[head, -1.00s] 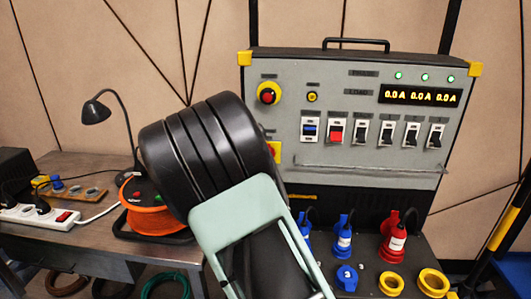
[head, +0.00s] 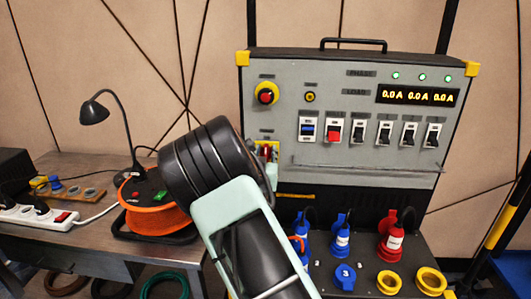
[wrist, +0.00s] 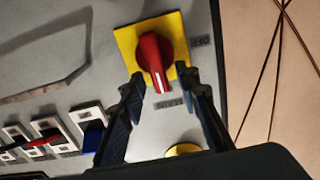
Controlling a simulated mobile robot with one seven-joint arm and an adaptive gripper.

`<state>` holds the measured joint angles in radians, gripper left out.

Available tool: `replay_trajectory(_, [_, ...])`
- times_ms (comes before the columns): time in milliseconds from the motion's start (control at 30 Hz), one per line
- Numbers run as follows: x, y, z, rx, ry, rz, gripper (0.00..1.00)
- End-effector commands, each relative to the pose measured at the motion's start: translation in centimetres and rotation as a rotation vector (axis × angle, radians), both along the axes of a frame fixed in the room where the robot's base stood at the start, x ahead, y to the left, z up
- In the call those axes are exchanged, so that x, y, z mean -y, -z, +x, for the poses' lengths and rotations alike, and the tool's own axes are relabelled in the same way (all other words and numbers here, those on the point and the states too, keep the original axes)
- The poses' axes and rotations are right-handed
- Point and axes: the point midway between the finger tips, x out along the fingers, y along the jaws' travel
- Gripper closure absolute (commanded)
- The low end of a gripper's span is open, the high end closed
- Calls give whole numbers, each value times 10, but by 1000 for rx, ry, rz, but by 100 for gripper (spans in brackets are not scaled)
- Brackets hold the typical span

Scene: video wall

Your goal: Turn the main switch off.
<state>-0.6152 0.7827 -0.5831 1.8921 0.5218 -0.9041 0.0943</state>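The main switch (wrist: 150,52) is a red rotary knob on a square yellow plate (wrist: 124,42), fixed to the grey panel. In the wrist view its handle points down, slightly right. In the head view the switch (head: 265,152) shows small and partly covered at the panel's left edge, beside my wrist. My gripper (wrist: 164,80) is open in the wrist view. Its dark fingertips stand on either side of the handle's lower end, with gaps visible; I cannot tell whether they touch it. The fingers are mostly hidden in the head view.
A red emergency button (head: 265,94) sits above the switch. A row of breakers (head: 357,132) and a current display (head: 417,96) are to the right. Plugs (head: 391,240) stand below. An orange cable reel (head: 155,215) and black lamp (head: 95,112) are on the left bench.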

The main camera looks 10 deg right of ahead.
Motion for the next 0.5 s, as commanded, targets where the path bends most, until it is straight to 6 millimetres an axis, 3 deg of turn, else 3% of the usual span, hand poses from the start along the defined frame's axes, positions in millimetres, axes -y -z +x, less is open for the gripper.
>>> replay_trajectory(67, [0, 0, 0, 0, 0, 0, 72])
replay_trajectory(300, [0, 0, 0, 0, 0, 0, 99])
replay_trajectory(500, [0, 0, 0, 0, 0, -1, 100])
